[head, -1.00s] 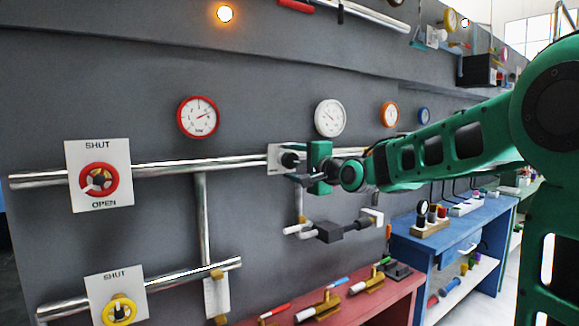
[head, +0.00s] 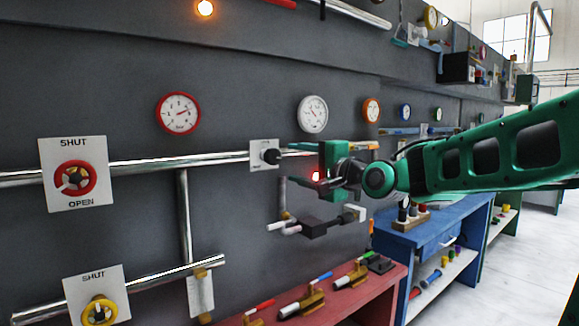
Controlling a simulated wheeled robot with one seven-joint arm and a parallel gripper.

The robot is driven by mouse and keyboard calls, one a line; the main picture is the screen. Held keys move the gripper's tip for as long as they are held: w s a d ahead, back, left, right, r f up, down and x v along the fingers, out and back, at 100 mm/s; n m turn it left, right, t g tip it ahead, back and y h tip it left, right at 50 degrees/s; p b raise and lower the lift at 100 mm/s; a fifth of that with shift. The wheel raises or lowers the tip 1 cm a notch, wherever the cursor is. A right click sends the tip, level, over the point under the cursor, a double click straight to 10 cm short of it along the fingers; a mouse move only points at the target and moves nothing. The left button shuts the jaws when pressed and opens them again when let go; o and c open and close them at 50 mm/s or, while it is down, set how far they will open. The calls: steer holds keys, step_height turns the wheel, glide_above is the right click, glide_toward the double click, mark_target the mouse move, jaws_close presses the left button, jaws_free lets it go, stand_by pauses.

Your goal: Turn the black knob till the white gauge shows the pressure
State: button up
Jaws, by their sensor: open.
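The black knob (head: 271,156) sits on a white plate (head: 257,149) on the grey wall, on the line of the upper pipe. The white gauge (head: 313,114) hangs above and to the right of it; its dial is too small to read. My gripper (head: 306,162) is open and empty. Its fingers point left at the knob, and a gap shows between them and the knob. The knob is in full view.
A red-rimmed gauge (head: 178,112) hangs to the left. A red valve wheel (head: 75,178) and a yellow one (head: 99,311) sit farther left. A dark block with pipe stubs (head: 312,226) is below my gripper. A red bench (head: 340,304) and blue bench (head: 432,232) stand below.

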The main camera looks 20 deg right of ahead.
mark_target(276, 158)
stand_by(0.3)
steer(key=w+a+n, duration=0.1)
steer(key=w+n, duration=0.2)
steer(key=n, duration=0.2)
steer(key=w+a+n, duration=0.1)
steer(key=w+n, duration=0.3)
steer(key=n, duration=0.2)
steer(key=w+a+n, duration=0.1)
steer(key=w+n, duration=0.2)
steer(key=n, duration=0.3)
steer(key=shift+w+a, duration=0.3)
steer(key=shift+a, duration=0.1)
steer(key=shift+c, duration=0.5)
steer(key=c, duration=0.9)
